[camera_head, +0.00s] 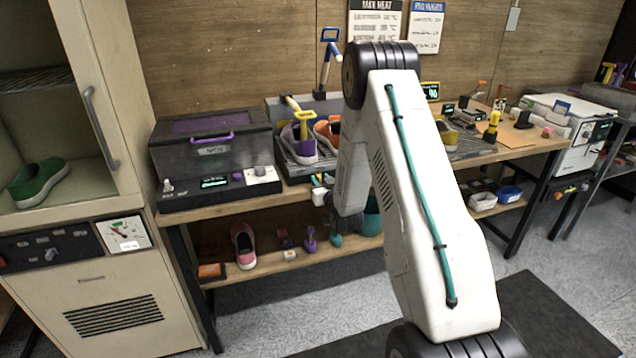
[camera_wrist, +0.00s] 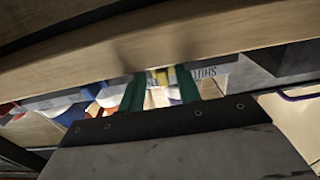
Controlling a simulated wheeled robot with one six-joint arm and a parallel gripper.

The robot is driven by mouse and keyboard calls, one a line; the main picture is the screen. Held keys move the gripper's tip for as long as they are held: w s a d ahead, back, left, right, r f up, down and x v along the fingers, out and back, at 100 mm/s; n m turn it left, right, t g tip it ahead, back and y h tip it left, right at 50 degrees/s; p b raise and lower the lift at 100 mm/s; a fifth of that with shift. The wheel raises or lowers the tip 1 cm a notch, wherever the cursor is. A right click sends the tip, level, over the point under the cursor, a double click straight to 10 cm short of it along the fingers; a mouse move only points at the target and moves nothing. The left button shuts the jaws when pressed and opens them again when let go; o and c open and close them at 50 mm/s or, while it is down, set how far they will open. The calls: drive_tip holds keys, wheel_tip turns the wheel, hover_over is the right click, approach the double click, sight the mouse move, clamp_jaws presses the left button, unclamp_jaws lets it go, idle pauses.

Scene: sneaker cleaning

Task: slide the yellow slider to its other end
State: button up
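In the wrist view my gripper (camera_wrist: 162,80) has two green fingers standing apart, with a gap between them. A small yellow piece (camera_wrist: 162,76) shows in that gap, with space on both sides of it; it may be the yellow slider, but I cannot tell whether it is within the fingers' reach or farther off. In the head view my gripper (camera_head: 322,180) is low at the front edge of the workbench, left of my arm and partly hidden. I cannot clearly make out the slider or its track there.
The wooden workbench (camera_head: 225,202) runs along the wall, its edge close to my fingers. A grey box with a purple handle (camera_head: 212,138) and a rack with sneakers (camera_head: 300,142) stand on it. A lower shelf (camera_head: 275,267) holds a pink shoe and small items. A cabinet (camera_head: 128,270) stands left.

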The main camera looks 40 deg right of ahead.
drive_tip(key=shift+d, duration=0.15)
drive_tip(key=v, duration=0.8)
drive_tip(key=shift+w, duration=0.1)
idle(0.4)
